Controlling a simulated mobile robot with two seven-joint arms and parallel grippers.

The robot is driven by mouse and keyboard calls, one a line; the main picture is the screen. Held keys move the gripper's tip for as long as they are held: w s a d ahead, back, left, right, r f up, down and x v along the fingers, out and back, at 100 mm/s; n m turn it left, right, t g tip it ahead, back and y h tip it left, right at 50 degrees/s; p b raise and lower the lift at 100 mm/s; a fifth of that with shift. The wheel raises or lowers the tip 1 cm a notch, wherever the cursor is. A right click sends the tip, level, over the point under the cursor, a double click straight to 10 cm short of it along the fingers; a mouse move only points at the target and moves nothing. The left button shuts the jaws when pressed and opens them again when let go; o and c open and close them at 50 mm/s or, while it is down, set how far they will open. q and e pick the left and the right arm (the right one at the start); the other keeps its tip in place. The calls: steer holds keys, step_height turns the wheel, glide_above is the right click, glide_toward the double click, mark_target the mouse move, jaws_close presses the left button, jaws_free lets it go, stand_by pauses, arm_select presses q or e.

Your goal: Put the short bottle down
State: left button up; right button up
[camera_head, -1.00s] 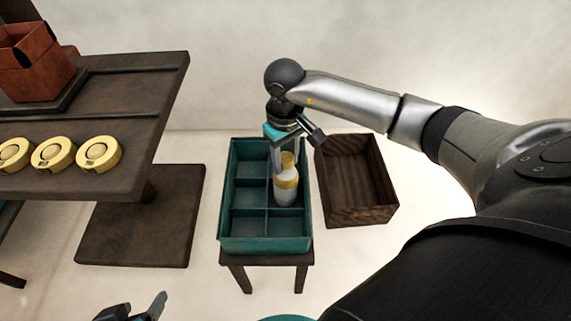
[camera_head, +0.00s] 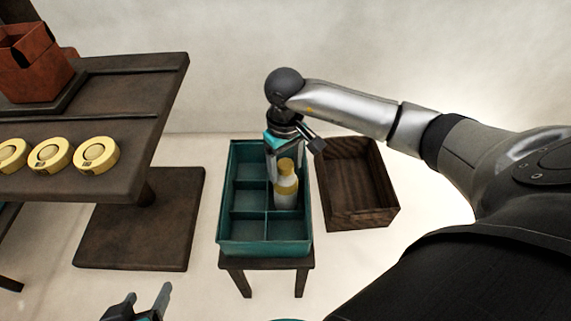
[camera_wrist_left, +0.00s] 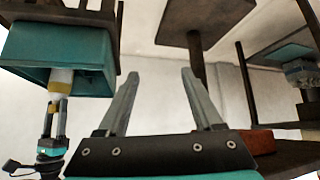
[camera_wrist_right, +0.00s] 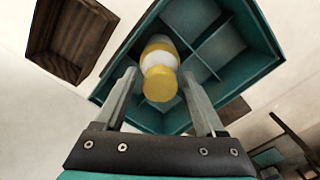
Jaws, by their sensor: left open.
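The short bottle (camera_head: 287,190), white with yellow bands and a yellow cap, stands about upright in the right-hand column of the teal divided crate (camera_head: 264,248), apparently in the middle compartment. Its base is partly hidden. My right gripper (camera_head: 281,165) reaches down from above around the bottle's top. In the right wrist view the bottle's yellow cap (camera_wrist_right: 160,84) lies between the two fingers (camera_wrist_right: 160,85), with a gap on each side, so the gripper looks open. My left gripper (camera_head: 148,300) is open and empty at the bottom left; its spread fingers (camera_wrist_left: 158,85) show in the left wrist view.
The crate rests on a small dark stool (camera_head: 268,264). An empty brown wooden box (camera_head: 358,190) is just right of it. A dark table (camera_head: 120,120) at left carries several yellow round pieces (camera_head: 96,155) and a red-brown container (camera_head: 35,65).

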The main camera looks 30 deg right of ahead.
stand_by(0.3)
steer(key=shift+r+p, duration=0.4)
steer(key=shift+r, duration=0.25)
arm_select(q)
steer(key=s+a+g+y+p, duration=0.2)
steer(key=s+a+g, duration=0.2)
arm_select(e)
step_height(320, 180, up, 5)
steer(key=shift+w+f, duration=0.1)
step_height(320, 180, up, 4)
steer(key=shift+r+p, duration=0.1)
steer(key=shift+p, duration=0.85)
arm_select(q)
step_height(320, 180, down, 6)
steer(key=shift+n+g+p, duration=0.3)
steer(key=shift+p, duration=0.05)
arm_select(e)
steer(key=shift+r, duration=0.95)
arm_select(q)
steer(key=shift+f, duration=0.1)
